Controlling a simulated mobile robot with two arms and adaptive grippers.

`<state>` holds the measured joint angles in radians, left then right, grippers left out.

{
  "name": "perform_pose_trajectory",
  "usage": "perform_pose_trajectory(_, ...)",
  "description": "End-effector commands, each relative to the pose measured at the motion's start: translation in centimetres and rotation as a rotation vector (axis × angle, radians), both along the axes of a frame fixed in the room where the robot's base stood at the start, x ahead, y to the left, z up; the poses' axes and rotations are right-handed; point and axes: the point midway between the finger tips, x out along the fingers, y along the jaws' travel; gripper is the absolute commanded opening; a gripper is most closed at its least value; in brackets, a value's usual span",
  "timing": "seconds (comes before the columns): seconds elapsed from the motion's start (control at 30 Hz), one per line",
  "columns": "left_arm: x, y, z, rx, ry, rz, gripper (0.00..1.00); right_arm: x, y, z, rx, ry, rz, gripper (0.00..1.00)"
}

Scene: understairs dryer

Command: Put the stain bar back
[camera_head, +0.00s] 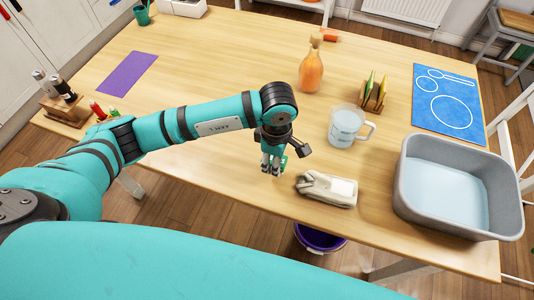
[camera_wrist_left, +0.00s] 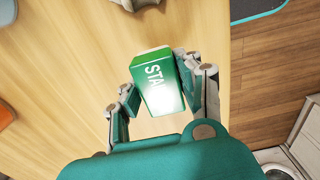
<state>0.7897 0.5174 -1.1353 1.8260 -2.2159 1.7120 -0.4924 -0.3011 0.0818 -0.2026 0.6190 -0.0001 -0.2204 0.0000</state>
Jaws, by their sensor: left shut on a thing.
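The stain bar (camera_wrist_left: 158,84) is a green block with white lettering, of which "STA" can be read in the left wrist view. My left gripper (camera_wrist_left: 157,95) is shut on it, with a finger on each side. In the head view my left gripper (camera_head: 272,165) points down near the table's front edge, and only a sliver of the green bar (camera_head: 284,162) shows beside the fingers. Whether the bar touches the table is hard to tell. My right gripper is not in view.
A beige cloth-like item with a white patch (camera_head: 326,188) lies just right of the gripper. A measuring jug (camera_head: 345,126), small rack (camera_head: 373,95), orange bottle (camera_head: 311,72) and grey basin (camera_head: 405,185) stand beyond. A purple mat (camera_head: 128,73) lies left, a blue mat (camera_head: 446,100) right.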

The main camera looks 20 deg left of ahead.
Motion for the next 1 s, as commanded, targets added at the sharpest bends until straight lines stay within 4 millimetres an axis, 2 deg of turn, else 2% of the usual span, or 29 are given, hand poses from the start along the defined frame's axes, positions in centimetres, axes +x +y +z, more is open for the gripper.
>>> perform_pose_trajectory(0.1, 1.1, 1.4, -0.1, 0.000, 0.001, 0.001, 0.09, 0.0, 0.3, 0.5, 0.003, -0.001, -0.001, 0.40)
perform_pose_trajectory(0.33, 2.5, 3.0, -0.2, 0.000, 0.000, 0.002, 0.09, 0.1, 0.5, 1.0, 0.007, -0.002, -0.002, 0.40)
perform_pose_trajectory(0.43, 2.3, 2.8, -2.1, -0.001, 0.006, -0.001, 0.09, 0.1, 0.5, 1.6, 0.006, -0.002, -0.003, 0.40)
perform_pose_trajectory(0.57, 2.4, 2.8, -3.6, -0.002, 0.002, -0.001, 0.09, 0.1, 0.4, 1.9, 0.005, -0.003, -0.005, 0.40)
perform_pose_trajectory(0.97, 2.4, 2.8, -4.3, -0.001, -0.001, -0.002, 0.09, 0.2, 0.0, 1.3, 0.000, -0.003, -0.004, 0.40)
perform_pose_trajectory(1.0, 2.4, 2.8, -4.2, -0.001, 0.000, -0.002, 0.37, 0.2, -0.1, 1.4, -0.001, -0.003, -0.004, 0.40)
